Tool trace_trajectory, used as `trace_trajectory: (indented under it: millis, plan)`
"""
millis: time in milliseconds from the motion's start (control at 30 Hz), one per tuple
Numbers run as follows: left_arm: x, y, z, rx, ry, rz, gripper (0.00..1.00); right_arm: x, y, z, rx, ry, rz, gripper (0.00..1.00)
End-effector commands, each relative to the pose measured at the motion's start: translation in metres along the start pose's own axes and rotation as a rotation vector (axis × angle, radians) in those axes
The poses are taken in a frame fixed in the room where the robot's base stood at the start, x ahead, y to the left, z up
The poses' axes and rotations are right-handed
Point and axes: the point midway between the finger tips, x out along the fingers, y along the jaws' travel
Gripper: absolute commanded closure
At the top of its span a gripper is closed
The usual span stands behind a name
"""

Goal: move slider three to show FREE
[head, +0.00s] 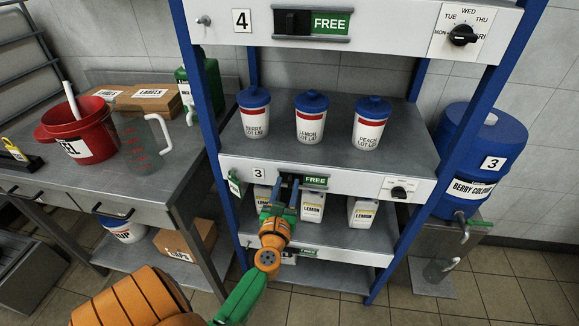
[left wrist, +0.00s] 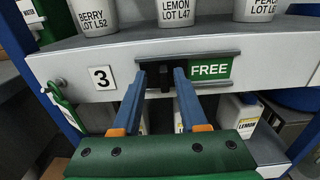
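Slider three is on the shelf front beside the number 3 plate (left wrist: 102,78). Its dark block (left wrist: 165,78) sits at the left of its track, and the green FREE label (left wrist: 209,69) is uncovered to the right. The FREE label also shows in the head view (head: 315,181). My left gripper (left wrist: 160,74) has its two blue fingers apart, one on each side of the dark block, with the tips at the track. I cannot tell whether they touch the block. In the head view the left gripper (head: 290,184) partly hides the slider. My right gripper is not in view.
Slider four (head: 292,22) above also shows FREE. A dial (head: 399,192) is right of slider three. Berry, lemon and peach tubs (head: 311,118) stand on the shelf above; lemon containers (head: 312,205) stand below. A blue tank (head: 480,155) is at right, a red bucket (head: 75,135) at left.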

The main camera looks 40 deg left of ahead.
Motion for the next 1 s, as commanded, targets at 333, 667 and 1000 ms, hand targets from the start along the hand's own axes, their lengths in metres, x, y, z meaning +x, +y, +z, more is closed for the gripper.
trace_trajectory:
  millis: [333,667,1000]
  plan:
    - [-0.007,-0.001,-0.001,0.0,0.001,-0.002,0.55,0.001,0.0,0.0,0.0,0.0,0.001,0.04]
    - [-0.068,0.001,-0.003,-0.001,0.001,-0.001,0.55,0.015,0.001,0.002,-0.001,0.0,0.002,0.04]
    - [-0.071,0.001,0.0,-0.001,-0.001,0.0,0.55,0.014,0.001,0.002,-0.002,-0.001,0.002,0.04]
